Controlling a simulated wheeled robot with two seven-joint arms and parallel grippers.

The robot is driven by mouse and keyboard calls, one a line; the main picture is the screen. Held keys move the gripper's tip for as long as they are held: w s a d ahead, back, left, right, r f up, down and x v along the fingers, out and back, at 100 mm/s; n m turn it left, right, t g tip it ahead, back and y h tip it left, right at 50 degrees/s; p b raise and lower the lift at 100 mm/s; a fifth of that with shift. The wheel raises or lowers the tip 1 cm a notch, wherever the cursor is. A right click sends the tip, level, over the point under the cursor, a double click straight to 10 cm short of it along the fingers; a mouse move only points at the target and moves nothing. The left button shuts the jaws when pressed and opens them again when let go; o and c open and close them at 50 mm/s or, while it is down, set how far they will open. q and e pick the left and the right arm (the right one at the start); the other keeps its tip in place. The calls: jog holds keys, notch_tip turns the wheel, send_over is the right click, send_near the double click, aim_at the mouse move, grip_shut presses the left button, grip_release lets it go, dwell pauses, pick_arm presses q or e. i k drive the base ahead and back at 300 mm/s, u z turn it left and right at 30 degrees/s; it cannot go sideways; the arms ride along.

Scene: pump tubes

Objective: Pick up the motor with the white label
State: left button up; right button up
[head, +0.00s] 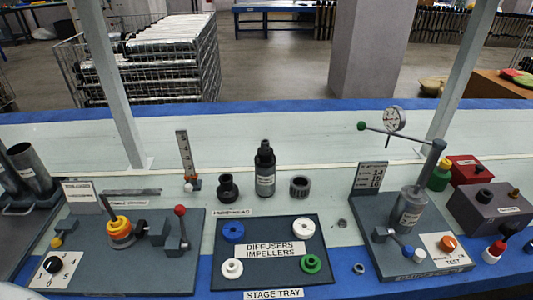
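A dark, bottle-shaped cylinder with a white label (265,168) stands upright behind the stage tray near the middle of the table. It looks like the motor. A grey cylinder with a pale label (408,212) stands in the right-hand fixture with the dial gauge; I cannot tell what part it is. Neither of my grippers is in view, and nothing touches the dark cylinder.
A black fitting (228,187) and a grey ring (300,187) flank the dark cylinder. The stage tray (220,275) holds blue, white and green discs. A clamp fixture (120,270) is left, grey tubes (30,170) far left, red and grey boxes (490,207) right. Two pale posts rise behind.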

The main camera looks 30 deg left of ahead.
aim_at(265, 164)
jog(key=u, duration=3.25)
jog(key=k, duration=0.85)
jog(key=z, duration=1.15)
